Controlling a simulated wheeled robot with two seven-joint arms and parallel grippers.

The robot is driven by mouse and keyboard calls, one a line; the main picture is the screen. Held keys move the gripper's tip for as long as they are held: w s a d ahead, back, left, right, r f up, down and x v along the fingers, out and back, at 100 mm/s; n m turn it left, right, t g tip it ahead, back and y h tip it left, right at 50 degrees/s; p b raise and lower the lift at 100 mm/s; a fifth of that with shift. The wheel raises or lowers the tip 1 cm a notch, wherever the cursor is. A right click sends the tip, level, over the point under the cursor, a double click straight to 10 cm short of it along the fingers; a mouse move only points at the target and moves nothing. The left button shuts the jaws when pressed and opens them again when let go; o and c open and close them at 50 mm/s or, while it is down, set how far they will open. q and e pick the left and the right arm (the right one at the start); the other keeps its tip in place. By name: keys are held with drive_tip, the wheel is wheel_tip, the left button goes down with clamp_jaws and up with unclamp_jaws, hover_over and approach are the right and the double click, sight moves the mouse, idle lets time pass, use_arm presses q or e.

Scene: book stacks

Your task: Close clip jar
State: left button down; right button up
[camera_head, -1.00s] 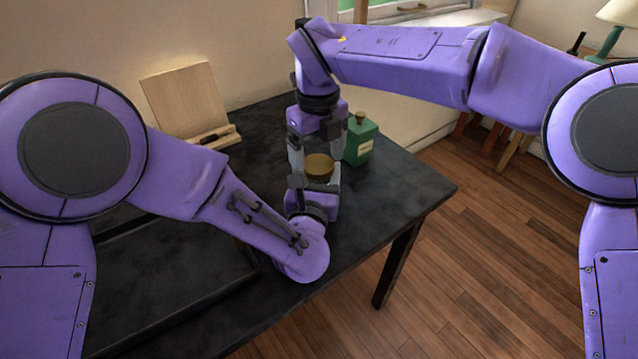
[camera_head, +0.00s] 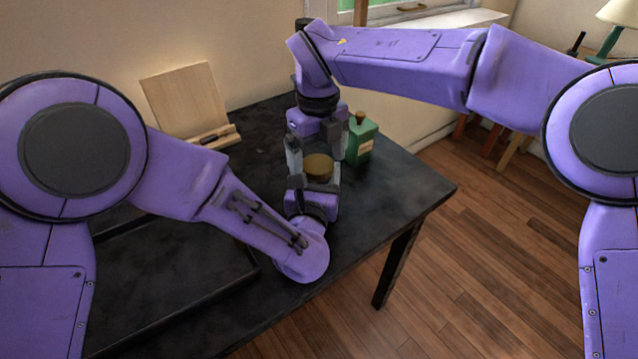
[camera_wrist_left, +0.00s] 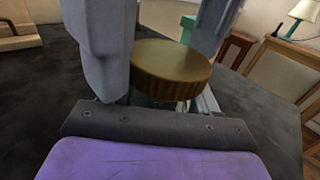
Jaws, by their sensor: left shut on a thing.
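The jar's round brown-gold lid (camera_head: 318,167) sits between my two grippers above the dark table. In the left wrist view the lid (camera_wrist_left: 172,70) looks nearly level, with a little clear glass and a pale metal part below it. My left gripper (camera_head: 303,188) comes in low from the front and is shut on the jar, whose body is mostly hidden. My right gripper (camera_head: 316,158) points down from above, its grey fingers spread to either side of the lid. Whether they touch it is unclear.
A green bottle (camera_head: 361,140) with a brown stopper stands close behind, to the right of the lid. A wooden stand (camera_head: 184,100) is at the back left. The dark table (camera_head: 400,185) is clear on its right, up to its edge.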

wheel_tip(320, 180, up, 12)
idle(0.6)
use_arm(q)
drive_tip(key=shift+c, duration=1)
unclamp_jaws()
drive_tip(key=s, duration=0.3)
drive_tip(key=s+a, duration=0.1)
drive_tip(key=s, duration=0.6)
drive_tip(key=shift+s+a, duration=0.2)
drive_tip(key=shift+a, duration=0.15)
use_arm(e)
drive_tip(key=shift+f, duration=0.2)
drive_tip(key=shift+d, duration=0.1)
